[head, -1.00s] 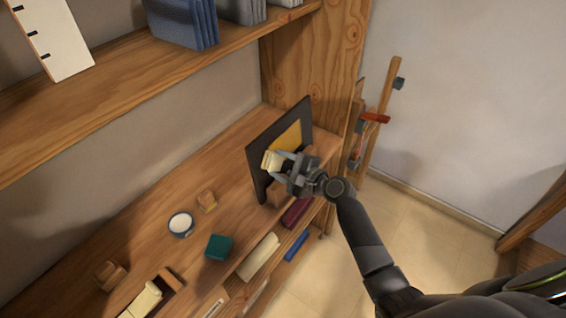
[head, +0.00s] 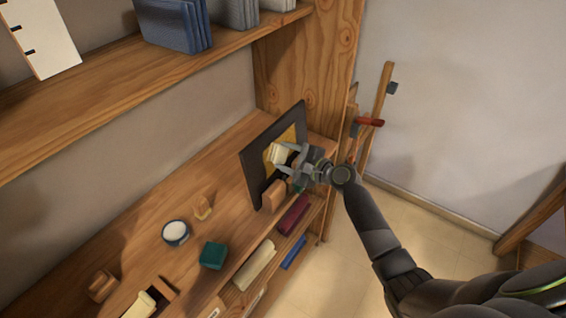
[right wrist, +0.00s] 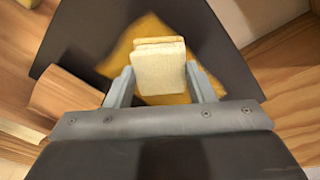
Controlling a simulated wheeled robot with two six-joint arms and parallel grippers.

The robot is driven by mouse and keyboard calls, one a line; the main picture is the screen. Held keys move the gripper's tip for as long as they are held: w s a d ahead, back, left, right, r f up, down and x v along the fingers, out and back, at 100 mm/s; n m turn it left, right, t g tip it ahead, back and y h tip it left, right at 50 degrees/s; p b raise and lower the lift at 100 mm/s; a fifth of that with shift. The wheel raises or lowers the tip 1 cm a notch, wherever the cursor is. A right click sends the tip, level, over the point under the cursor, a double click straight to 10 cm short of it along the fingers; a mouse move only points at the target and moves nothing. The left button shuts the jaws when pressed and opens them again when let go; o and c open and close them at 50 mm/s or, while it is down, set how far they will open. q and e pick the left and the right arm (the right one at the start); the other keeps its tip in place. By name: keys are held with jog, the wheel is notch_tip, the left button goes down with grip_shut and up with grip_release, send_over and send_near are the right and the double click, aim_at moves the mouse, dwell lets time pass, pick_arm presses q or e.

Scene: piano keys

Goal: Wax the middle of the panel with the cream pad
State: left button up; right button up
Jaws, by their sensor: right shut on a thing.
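A dark upright panel (head: 251,162) stands on the wooden bench, with a yellow patch (head: 288,137) in its middle. My right gripper (head: 284,160) is shut on the cream pad (head: 278,153) in front of that patch. In the right wrist view the cream pad (right wrist: 159,72) sits between the two grey fingers (right wrist: 161,85), with the yellow patch (right wrist: 205,82) around it and the dark panel (right wrist: 75,45) behind. I cannot tell whether the pad touches the panel. My left gripper is not in view.
A wooden block (head: 273,196) stands at the panel's front. A round white-topped tin (head: 176,232), a teal block (head: 213,255) and small wooden pieces (head: 203,208) lie on the bench (head: 150,260). Coloured bars (head: 293,214) lie along the front. A shelf (head: 110,90) runs above.

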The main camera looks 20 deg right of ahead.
jog(key=shift+w+d+f+b, duration=0.1)
jog(key=shift+w+d+b, duration=0.2)
jog(key=shift+w+d, duration=0.4)
jog(key=shift+w+d+b, duration=0.8)
jog(key=shift+d+b, duration=0.25)
jog(key=shift+d, duration=0.1)
jog(key=shift+w+d+b, duration=0.8)
jog(key=shift+d+b, duration=0.25)
jog(key=shift+d, duration=0.05)
jog(key=shift+w+d, duration=0.35)
jog(key=shift+d, duration=0.1)
